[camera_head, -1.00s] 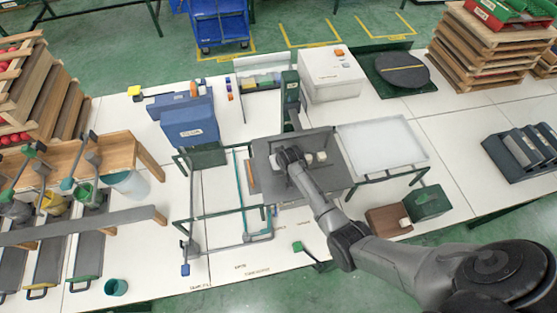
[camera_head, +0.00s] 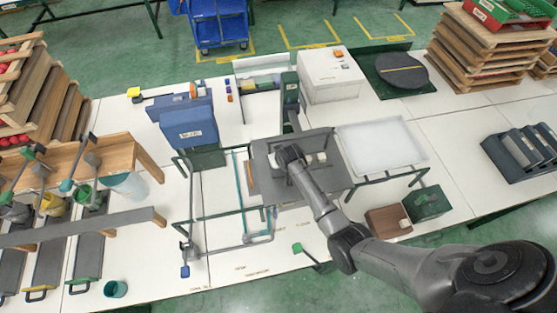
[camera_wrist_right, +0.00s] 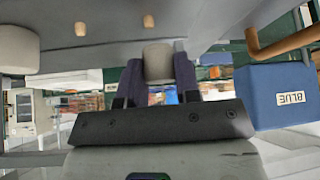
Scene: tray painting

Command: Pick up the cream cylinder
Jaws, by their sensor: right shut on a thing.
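My right gripper (camera_wrist_right: 157,82) is shut on a cream cylinder (camera_wrist_right: 158,62), which stands between its two dark fingers in the wrist view. In the head view my right gripper (camera_head: 289,160) is over the grey tray (camera_head: 325,185), and its wrist hides the held cylinder. Another cream piece (camera_wrist_right: 18,50) is close by at the left edge of the wrist view. In the head view, small cream pieces (camera_head: 320,157) sit on the tray just right of the gripper. My left gripper is not in view.
A white shallow tray (camera_head: 385,145) stands right of the grey tray. A blue box labelled BLUE (camera_wrist_right: 285,97) is near the gripper in the wrist view. A green box (camera_head: 428,203) and a brown box (camera_head: 385,222) stand at the front right. Thin pipe frames surround the grey tray's left side.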

